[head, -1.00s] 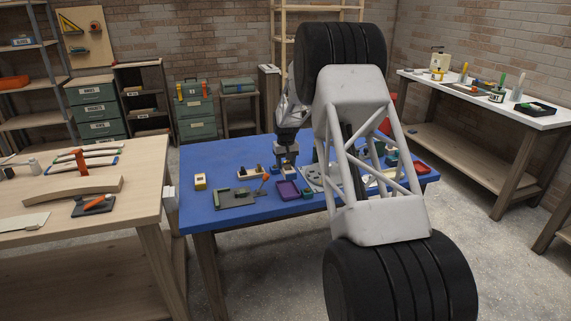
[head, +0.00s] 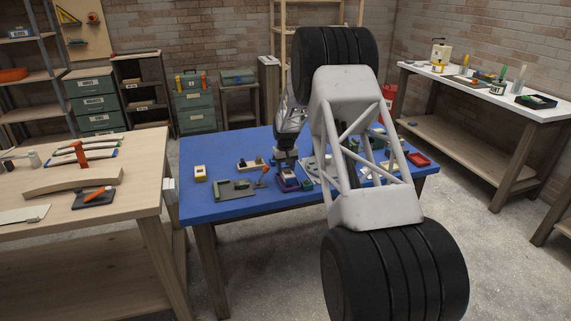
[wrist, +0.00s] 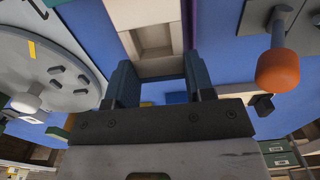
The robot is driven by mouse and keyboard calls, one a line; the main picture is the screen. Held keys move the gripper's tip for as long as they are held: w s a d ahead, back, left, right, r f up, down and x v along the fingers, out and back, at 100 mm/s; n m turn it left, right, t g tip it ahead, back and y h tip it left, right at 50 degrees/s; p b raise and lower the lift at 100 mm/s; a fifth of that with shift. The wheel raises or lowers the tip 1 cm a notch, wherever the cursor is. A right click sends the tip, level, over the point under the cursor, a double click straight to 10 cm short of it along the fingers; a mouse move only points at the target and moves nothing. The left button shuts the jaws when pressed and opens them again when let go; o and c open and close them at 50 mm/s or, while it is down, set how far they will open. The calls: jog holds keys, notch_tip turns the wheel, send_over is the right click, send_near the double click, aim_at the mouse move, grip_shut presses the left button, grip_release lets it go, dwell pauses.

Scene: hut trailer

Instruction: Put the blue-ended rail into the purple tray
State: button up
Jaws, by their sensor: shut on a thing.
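My gripper (wrist: 162,88) is shut on the rail (wrist: 150,12), a cream piece with a rectangular recess that runs from the fingers towards the top of the wrist view. A blue patch shows between the fingers, but I cannot tell whether it is the rail's end or the tabletop. In the head view my gripper (head: 286,166) is low over the purple tray (head: 283,187), with the rail at the tray. A purple strip shows beside the rail in the wrist view. I cannot tell whether the rail touches the tray floor.
An orange-knobbed fixture (wrist: 277,68) stands on one side of the gripper, a grey round plate (wrist: 45,75) on the other. A green plate (head: 233,189) lies left of the tray on the blue table (head: 215,152). A red tray (head: 418,159) is at the right.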

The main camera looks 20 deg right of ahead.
aim_at(286, 169)
jog(key=shift+f, duration=0.75)
jog(key=o, duration=0.9)
jog(key=shift+r, duration=3.85)
